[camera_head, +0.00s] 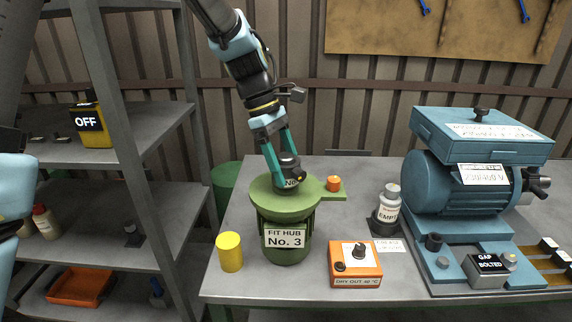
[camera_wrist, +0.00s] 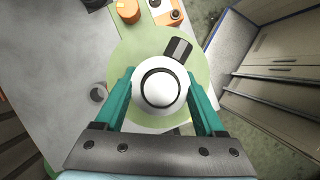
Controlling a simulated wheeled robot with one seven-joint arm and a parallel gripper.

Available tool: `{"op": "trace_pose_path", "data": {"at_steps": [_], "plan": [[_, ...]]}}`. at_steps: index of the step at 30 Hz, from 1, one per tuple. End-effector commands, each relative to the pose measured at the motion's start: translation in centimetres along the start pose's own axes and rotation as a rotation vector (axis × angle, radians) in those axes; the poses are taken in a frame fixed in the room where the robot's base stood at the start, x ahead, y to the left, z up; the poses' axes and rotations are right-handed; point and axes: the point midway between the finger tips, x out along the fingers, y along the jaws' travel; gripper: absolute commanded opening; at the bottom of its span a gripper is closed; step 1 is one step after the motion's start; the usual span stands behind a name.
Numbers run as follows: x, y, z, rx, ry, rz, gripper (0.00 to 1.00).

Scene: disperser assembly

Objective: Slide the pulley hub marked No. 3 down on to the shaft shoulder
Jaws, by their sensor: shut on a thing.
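The green stand (camera_head: 285,225), labelled "FIT HUB No. 3", stands on the bench with a wide round green top. A dark hub (camera_head: 288,177) with a partly hidden "No." label is at the middle of that top. My gripper (camera_head: 281,157) comes down from above, tilted, and is shut on the hub. In the wrist view the hub (camera_wrist: 160,88) is round and pale with a dark ring, one finger on each side, and a dark stub sticks out at its upper right. The shaft and its shoulder are hidden; I cannot tell how low the hub sits.
An orange knob (camera_head: 333,183) sits on the stand's side arm. A yellow cylinder (camera_head: 230,252), an orange dial box (camera_head: 355,264) and a grey bottle (camera_head: 388,205) stand nearby. A blue motor (camera_head: 450,190) fills the right. Shelves (camera_head: 150,130) stand left.

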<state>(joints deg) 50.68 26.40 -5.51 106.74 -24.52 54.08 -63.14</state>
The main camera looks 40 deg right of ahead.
Motion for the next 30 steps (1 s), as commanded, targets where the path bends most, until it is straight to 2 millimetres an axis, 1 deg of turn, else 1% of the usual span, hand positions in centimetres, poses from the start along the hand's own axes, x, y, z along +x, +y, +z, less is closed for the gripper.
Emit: {"op": "trace_pose_path", "data": {"at_steps": [15, 16, 23, 30], "plan": [[1.1, 0.0, -0.4, 0.000, -0.001, 0.001, 0.00], [1.0, 0.0, -0.4, 0.000, -0.001, 0.001, 0.74], [1.0, 0.0, -0.4, 0.000, 0.000, 0.000, 1.00], [1.1, 0.0, -0.5, 0.000, 0.000, -0.001, 1.00]]}}
